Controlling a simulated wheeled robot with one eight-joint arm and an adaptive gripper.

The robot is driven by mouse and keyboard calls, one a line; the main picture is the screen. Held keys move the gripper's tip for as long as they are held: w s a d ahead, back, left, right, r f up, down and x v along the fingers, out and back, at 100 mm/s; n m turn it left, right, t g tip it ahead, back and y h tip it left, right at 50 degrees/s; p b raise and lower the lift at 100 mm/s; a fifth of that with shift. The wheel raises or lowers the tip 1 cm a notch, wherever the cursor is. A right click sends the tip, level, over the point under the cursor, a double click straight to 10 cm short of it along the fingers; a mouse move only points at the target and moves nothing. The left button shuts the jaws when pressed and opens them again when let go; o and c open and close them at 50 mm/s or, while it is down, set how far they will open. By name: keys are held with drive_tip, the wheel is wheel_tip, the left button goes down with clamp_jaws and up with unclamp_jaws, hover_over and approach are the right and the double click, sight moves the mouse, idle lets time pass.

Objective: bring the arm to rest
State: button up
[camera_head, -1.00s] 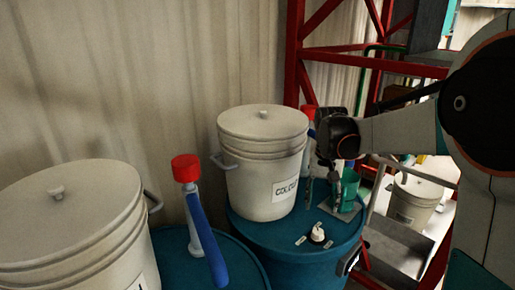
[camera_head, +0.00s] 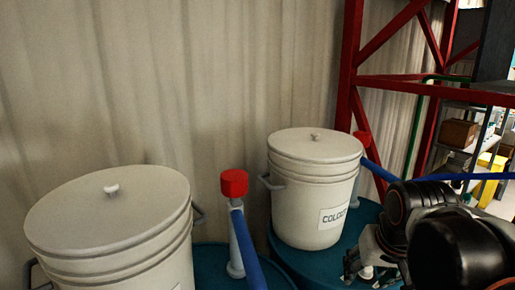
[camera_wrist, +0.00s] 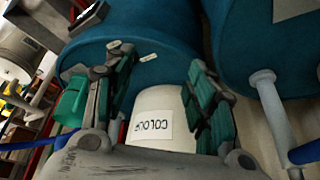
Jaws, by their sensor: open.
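My gripper (camera_head: 370,268) is low at the right in the head view, beside the white bucket labelled COLOUR (camera_head: 312,190) and over the blue drum (camera_head: 288,254). The picture's bottom edge is close to its fingers. In the wrist view my gripper (camera_wrist: 163,88) is open, its two green-padded fingers apart. The bucket (camera_wrist: 160,98) shows between and beyond the fingers, its label upside down. No grip on it shows. My arm hides the right part of the drum in the head view.
Another lidded white bucket (camera_head: 110,225) stands at the left. Red-capped posts (camera_head: 234,185) with blue handles rise beside the buckets. A red frame (camera_head: 349,75) stands behind my arm. A green cup (camera_wrist: 72,102) shows left of the fingers in the wrist view.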

drive_tip(key=s+a+f+n+t+b, duration=0.1)
drive_tip(key=s+a+f+t, duration=0.1)
drive_tip(key=s+f, duration=0.2)
drive_tip(key=s, duration=0.3)
drive_tip(key=shift+a+f+n+t+b, duration=0.2)
drive_tip(key=shift+a+n+t+b, duration=0.1)
drive_tip(key=shift+a+n+b, duration=0.1)
drive_tip(key=shift+c, duration=0.5)
